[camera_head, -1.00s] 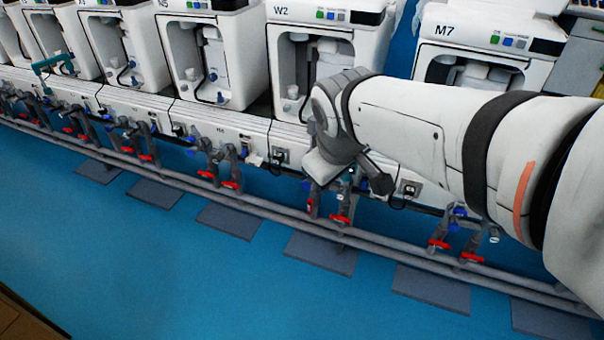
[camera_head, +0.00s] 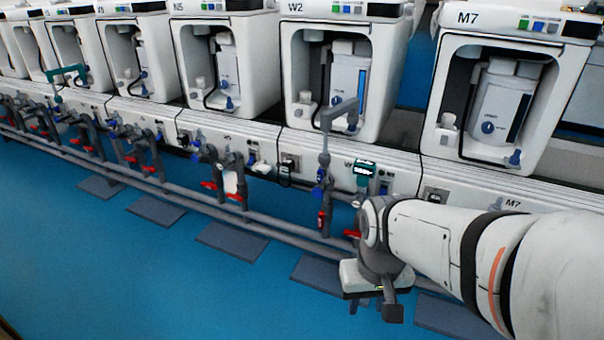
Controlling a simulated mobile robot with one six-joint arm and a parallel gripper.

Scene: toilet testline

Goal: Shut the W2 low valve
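The W2 machine (camera_head: 338,75) stands at the top centre, with pipes and valves below its front. One red valve handle (camera_head: 322,219) on the left pipe under W2 stands upright, along the pipe. Another red handle (camera_head: 352,233) to its right shows only in part, beside my wrist, and looks roughly level. I cannot tell from the picture which of them is the low valve. My gripper (camera_head: 372,302) points down at the lower centre right, in front of the pipes and just below the right handle. Its fingers are small and dark, and their gap is unclear.
Long grey pipes (camera_head: 275,234) run across the front of the bench. A grey bent pipe (camera_head: 338,112) rises before W2. The M7 machine (camera_head: 497,100) stands to the right, with my arm below it. The blue floor (camera_head: 150,270) is clear at lower left.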

